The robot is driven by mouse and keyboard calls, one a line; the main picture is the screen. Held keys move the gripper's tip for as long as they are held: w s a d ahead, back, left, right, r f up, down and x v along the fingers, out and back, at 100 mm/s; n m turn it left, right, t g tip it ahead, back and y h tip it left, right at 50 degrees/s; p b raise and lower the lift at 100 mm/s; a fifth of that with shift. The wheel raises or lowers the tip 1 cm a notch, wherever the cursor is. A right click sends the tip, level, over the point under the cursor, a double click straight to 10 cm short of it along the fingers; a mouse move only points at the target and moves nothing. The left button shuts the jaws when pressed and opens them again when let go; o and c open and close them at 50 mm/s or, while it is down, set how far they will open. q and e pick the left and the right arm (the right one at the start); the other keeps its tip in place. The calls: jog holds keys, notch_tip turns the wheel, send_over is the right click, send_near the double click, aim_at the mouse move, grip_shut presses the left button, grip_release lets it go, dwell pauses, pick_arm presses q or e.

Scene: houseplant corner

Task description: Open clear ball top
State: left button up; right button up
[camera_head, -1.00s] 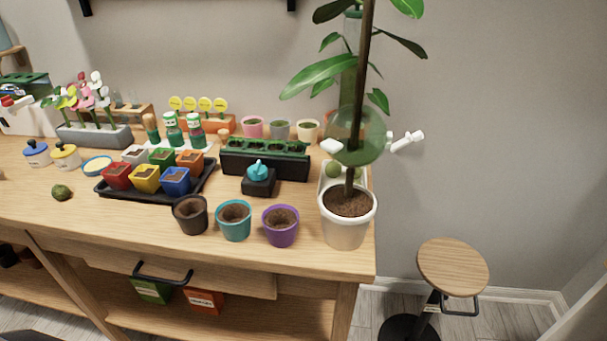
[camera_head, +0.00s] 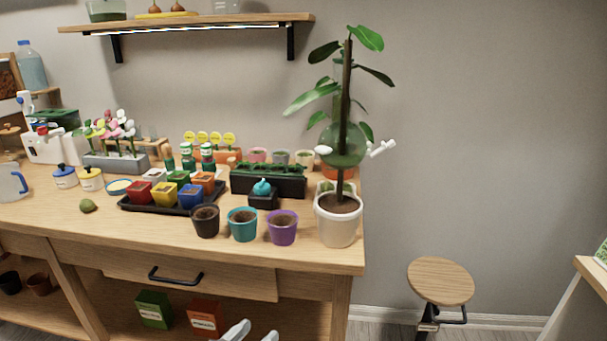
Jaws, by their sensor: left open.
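A greenish see-through column rises above the ball, partly behind leaves; I cannot tell whether the top is open or closed. My left gripper (camera_head: 254,333) shows only as two pale fingertips at the bottom edge, apart and empty, low in front of the bench and far from the ball. My right gripper is not in view.
The wooden bench (camera_head: 200,256) holds black, teal and purple pots (camera_head: 282,227) left of the plant, with a black seedling tray (camera_head: 133,205) behind. A wall shelf (camera_head: 200,20) hangs above. A round stool (camera_head: 441,281) stands right of the bench. The wall side right of the plant is clear.

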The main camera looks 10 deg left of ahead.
pick_arm(q)
jog(key=w+d+r+m+t+h+b, duration=0.2)
jog(key=w+d+r+t+h+b, duration=0.15)
jog(key=w+r, duration=0.75)
jog(key=m+h+b, duration=0.2)
jog(key=h, duration=0.2)
send_near(319, 152)
jog(key=w, duration=0.1)
jog(key=x, duration=0.2)
jog(key=p+x, duration=0.1)
jog(key=x, duration=0.2)
jog(key=shift+d+r, duration=0.3)
jog(key=shift+d, duration=0.1)
jog(key=shift+x, duration=1)
jog(key=shift+f, duration=0.1)
grip_shut()
